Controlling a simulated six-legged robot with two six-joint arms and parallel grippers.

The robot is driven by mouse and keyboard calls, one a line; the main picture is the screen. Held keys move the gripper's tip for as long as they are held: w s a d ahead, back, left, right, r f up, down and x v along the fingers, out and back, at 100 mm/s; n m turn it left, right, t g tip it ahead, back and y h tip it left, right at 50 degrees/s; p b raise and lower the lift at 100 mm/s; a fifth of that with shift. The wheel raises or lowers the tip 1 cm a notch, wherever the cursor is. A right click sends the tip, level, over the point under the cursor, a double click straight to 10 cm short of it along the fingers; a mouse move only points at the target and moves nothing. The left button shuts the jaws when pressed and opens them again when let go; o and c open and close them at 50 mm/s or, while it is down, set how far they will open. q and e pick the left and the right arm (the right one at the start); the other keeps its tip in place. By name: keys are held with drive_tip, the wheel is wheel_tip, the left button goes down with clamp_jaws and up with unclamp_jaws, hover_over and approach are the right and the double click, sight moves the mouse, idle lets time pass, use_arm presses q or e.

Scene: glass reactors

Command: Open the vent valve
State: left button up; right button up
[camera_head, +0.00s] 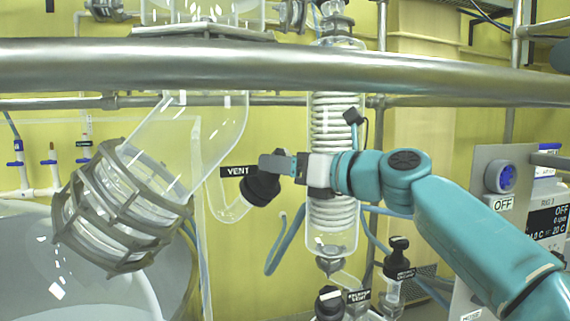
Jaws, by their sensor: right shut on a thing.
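The vent valve (262,187) has a dark, round knob on a clear glass tube, left of the coiled condenser. A black label reading VENT (235,171) is just left of it. My right gripper (277,165) comes in from the right on a teal arm and is shut on the knob. The fingers hide part of the knob's upper right side. I cannot tell from this view how far the knob is turned. My left gripper is not in view.
A thick metal rail (300,66) crosses above the arm. The glass condenser (334,215) stands behind my right wrist. A caged glass joint (125,205) is at the left. More dark-capped valves (398,262) are below, and a control panel (545,225) is at the right.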

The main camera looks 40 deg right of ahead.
drive_tip(key=shift+n+y, duration=0.3)
drive_tip(key=shift+d+f+n+y, duration=0.1)
drive_tip(key=shift+n+y, duration=0.2)
drive_tip(key=shift+n, duration=0.1)
drive_tip(key=n+y, duration=0.2)
drive_tip(key=n, duration=0.1)
drive_tip(key=shift+g+y, duration=0.3)
drive_tip(key=shift+r+n+g+y, duration=0.1)
drive_tip(key=shift+n+g+y, duration=0.65)
drive_tip(key=shift+n, duration=0.75)
drive_tip(key=shift+r+n+g+y, duration=0.1)
drive_tip(key=shift+n+g+y, duration=0.35)
drive_tip(key=shift+n+y, duration=0.85)
drive_tip(key=shift+n, duration=0.4)
drive_tip(key=o, duration=1)
drive_tip(key=shift+w+f, duration=0.1)
drive_tip(key=shift+w, duration=0.05)
drive_tip(key=shift+c, duration=0.2)
drive_tip(key=v, duration=0.7)
drive_tip(key=shift+s, duration=0.2)
drive_tip(key=shift+d, duration=0.1)
